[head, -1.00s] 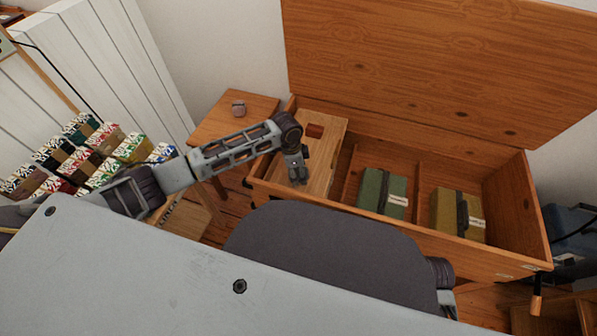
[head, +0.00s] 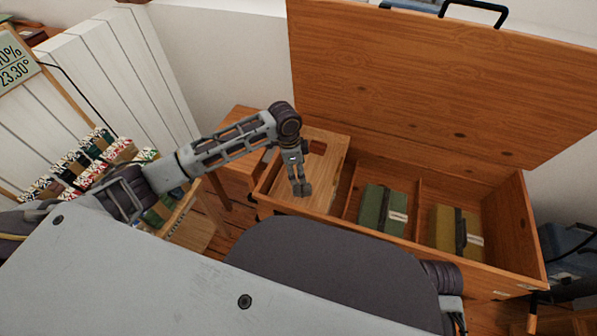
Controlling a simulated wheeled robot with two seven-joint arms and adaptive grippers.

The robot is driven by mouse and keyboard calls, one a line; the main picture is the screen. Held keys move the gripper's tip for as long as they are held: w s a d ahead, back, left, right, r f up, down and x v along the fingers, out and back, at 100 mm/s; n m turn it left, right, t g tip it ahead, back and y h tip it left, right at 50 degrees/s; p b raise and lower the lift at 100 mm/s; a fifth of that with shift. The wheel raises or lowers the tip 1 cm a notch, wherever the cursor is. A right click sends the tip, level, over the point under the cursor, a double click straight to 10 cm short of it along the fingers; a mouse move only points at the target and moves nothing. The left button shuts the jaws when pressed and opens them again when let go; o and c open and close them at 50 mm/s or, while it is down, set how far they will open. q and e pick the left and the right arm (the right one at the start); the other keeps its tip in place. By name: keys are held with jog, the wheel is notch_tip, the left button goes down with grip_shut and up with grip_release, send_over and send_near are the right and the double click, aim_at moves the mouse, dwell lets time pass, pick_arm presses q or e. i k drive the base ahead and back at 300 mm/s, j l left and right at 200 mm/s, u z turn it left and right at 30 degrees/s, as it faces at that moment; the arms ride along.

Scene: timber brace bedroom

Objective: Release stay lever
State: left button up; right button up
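A wooden chest (head: 400,243) stands with its large lid (head: 440,85) raised at the back. I cannot make out a stay lever on the chest or lid. My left gripper (head: 302,190) points down over the light wooden tray (head: 325,172) at the chest's left end. Its two fingers look close together with nothing visible between them. Whether the fingertips touch the tray is unclear. My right gripper is out of view.
A green box (head: 380,208) and a yellow box (head: 453,230) lie in the chest's compartments. A small wooden table (head: 240,135) stands left of the chest. A rack of colourful packets (head: 75,165) is further left. A blue case (head: 570,250) sits at the right.

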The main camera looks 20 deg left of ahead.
aim_at(532, 319)
jog(key=z, duration=2)
